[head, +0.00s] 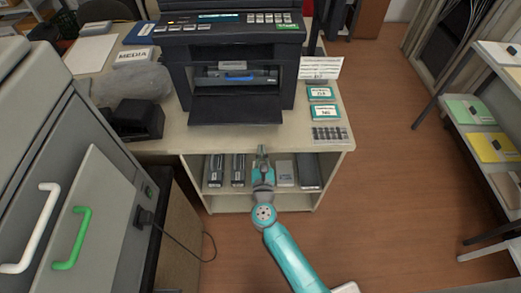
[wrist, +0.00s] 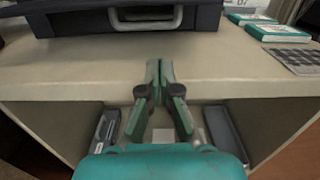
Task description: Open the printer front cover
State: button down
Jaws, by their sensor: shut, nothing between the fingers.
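The black printer (head: 232,50) stands on the desk. Its front cover (head: 235,109) is folded down and lies out toward me, and the opening above it shows a cartridge with a blue handle (head: 237,77). In the wrist view the near edge of the dark cover (wrist: 100,22) spans the top, with a grey loop handle (wrist: 150,20) on it. My gripper (head: 262,150) is shut and empty, in front of the desk edge and apart from the cover. Its closed fingers also show in the wrist view (wrist: 160,66), below the handle.
The desk (head: 165,148) has an open shelf below with dark boxes (head: 238,170). Teal boxes (head: 325,111) and a small grid card (head: 330,135) lie right of the printer. A grey cabinet (head: 105,215) with handles stands at left. The floor at right is clear.

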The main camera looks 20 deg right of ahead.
aim_at(261, 138)
jog(key=x, duration=0.7)
jog(key=shift+w+d, duration=0.15)
jog(key=shift+w, duration=0.2)
jog(key=shift+r, duration=0.15)
